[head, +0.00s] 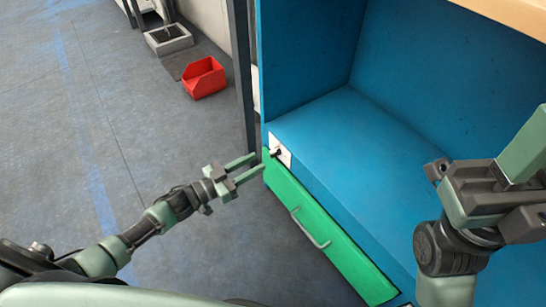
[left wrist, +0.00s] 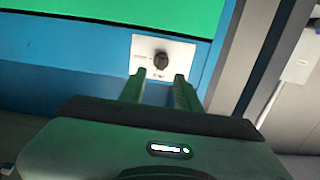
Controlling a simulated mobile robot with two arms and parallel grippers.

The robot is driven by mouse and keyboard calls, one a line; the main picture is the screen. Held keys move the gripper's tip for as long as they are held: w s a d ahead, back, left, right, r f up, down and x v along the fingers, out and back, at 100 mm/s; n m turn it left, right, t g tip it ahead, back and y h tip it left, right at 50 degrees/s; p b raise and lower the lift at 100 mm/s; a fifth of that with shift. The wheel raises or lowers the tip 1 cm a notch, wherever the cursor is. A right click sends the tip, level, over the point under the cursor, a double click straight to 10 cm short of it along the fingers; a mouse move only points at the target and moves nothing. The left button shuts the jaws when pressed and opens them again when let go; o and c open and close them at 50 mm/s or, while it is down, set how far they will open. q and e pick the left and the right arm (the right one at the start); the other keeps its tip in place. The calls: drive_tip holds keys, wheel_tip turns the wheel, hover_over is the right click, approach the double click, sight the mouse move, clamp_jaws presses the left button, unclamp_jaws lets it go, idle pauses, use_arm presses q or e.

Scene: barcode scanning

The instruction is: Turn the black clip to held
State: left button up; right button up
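The black clip (head: 277,152) is a small dark knob on a white plate (head: 286,156) at the upper left end of the blue cabinet's front. In the left wrist view the black clip (left wrist: 161,60) stands out from the plate (left wrist: 181,52), which has tiny marks too small to read. My left gripper (head: 257,164) is open and empty, its two green fingers pointing at the plate. In the left wrist view its fingertips (left wrist: 158,82) sit apart, just short of the clip and either side of it. My right gripper (head: 500,180) is at the right edge, its fingertips not clearly visible.
A green drawer (head: 318,218) with a metal handle (head: 310,228) lies below the plate. The blue cabinet shelf (head: 370,150) is empty. A dark post (head: 243,80) stands left of the cabinet. A red bin (head: 204,78) sits on the open grey floor.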

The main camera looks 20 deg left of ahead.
sight(275, 153)
use_arm(q)
drive_tip(key=b+x, duration=0.2)
drive_tip(key=x, duration=0.4)
drive_tip(key=shift+a, duration=0.1)
clamp_jaws()
